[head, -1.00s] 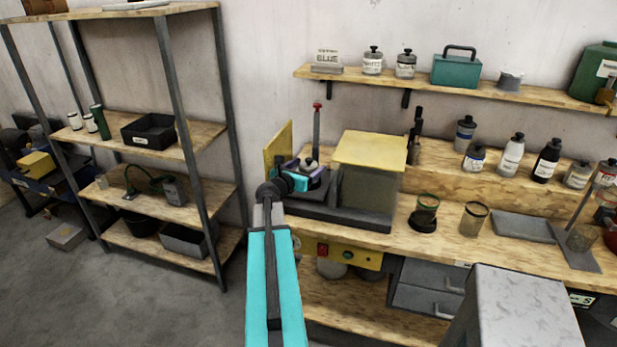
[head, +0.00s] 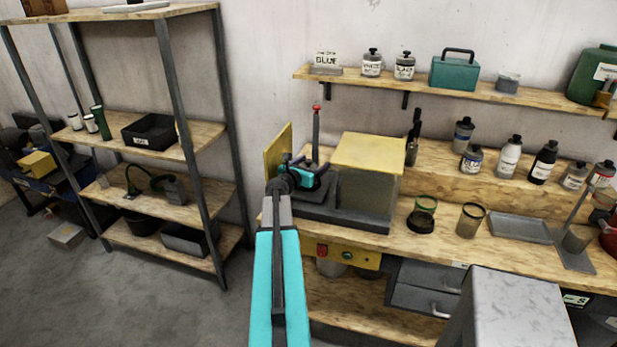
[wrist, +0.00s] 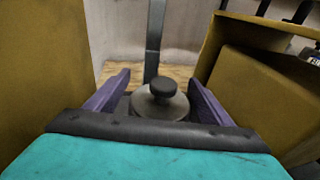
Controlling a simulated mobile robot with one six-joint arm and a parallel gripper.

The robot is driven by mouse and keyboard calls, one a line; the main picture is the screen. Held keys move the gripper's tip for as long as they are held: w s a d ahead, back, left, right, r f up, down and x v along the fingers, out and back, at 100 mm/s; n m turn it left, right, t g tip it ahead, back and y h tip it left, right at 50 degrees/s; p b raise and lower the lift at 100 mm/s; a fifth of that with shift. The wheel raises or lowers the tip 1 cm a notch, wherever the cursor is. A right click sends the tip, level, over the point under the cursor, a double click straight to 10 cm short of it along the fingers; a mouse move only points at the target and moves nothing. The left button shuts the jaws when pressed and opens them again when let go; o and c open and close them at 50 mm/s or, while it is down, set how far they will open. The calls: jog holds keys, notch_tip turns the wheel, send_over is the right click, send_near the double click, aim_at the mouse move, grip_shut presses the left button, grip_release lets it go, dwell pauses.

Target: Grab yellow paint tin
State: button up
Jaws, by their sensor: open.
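A round grey tin with a black knob on its lid (wrist: 160,104) stands between my gripper's purple fingers in the wrist view. Its label is not visible, so I cannot tell its paint colour. My gripper (wrist: 160,82) is open, with one finger on each side of the tin; I cannot tell whether they touch it. In the head view my gripper (head: 311,168) is inside the bench machine, between its open yellow door and its yellow-topped housing, and mostly hides the tin.
The yellow door (head: 277,150) stands close on the left, and the yellow-topped housing (head: 368,152) is close on the right. An upright post with a red top (head: 316,130) rises behind. Other tins (head: 372,64) and bottles (head: 509,155) stand on the shelf and bench to the right.

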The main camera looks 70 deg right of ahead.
dwell(0.6)
grip_shut()
